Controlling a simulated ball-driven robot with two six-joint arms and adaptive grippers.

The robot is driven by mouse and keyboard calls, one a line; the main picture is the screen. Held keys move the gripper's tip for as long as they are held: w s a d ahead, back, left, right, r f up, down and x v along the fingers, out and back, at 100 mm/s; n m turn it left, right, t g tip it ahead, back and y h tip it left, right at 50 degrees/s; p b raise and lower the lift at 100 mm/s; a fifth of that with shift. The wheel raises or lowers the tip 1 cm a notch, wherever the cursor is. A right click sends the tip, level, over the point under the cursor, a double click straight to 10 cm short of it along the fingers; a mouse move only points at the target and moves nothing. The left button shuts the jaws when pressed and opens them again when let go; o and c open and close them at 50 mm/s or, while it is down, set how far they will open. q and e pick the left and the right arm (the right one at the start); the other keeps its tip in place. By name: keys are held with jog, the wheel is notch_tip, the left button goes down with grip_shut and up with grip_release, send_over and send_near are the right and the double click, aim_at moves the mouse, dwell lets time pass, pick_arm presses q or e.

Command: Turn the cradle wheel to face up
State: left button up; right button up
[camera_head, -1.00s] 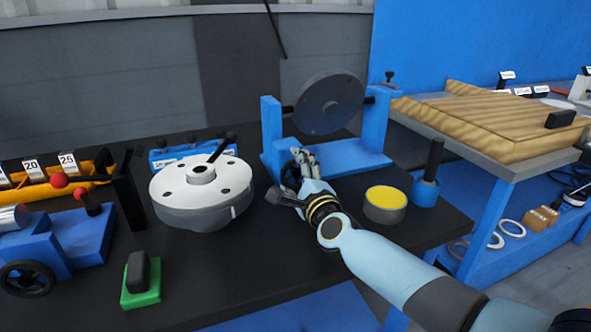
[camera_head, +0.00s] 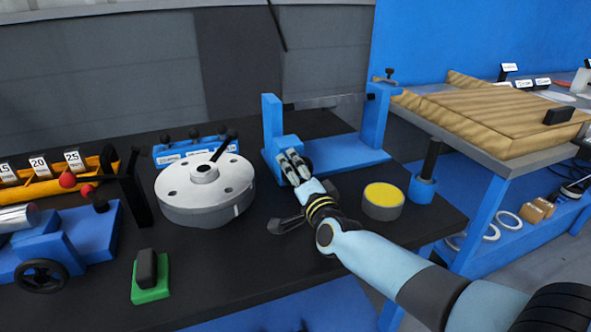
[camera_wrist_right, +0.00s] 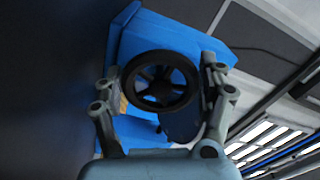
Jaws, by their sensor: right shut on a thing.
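The blue cradle (camera_head: 345,150) stands at the back of the black bench, with an upright post at each side. Between the posts the cradle's grey disc (camera_head: 325,102) shows almost edge-on, as a thin, nearly level strip. A small black handwheel (camera_wrist_right: 160,82) is on the front of the cradle's left post block, and shows between the fingers in the right wrist view. My right gripper (camera_head: 294,166) is shut on the handwheel, and its fingers partly hide it in the head view. My left gripper is out of view.
A flanged grey shell (camera_head: 205,190) stands to the left of my right gripper. A yellow-topped grey can (camera_head: 383,202) and a black-handled tool in a blue holder (camera_head: 425,185) stand to the right. A green-based block (camera_head: 150,280) sits near the front edge.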

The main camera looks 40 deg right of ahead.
jog(key=shift+f+n, duration=0.15)
jog(key=shift+n, duration=0.25)
jog(key=shift+s, duration=0.1)
jog(key=o, duration=1.1)
jog(key=shift+o, duration=0.2)
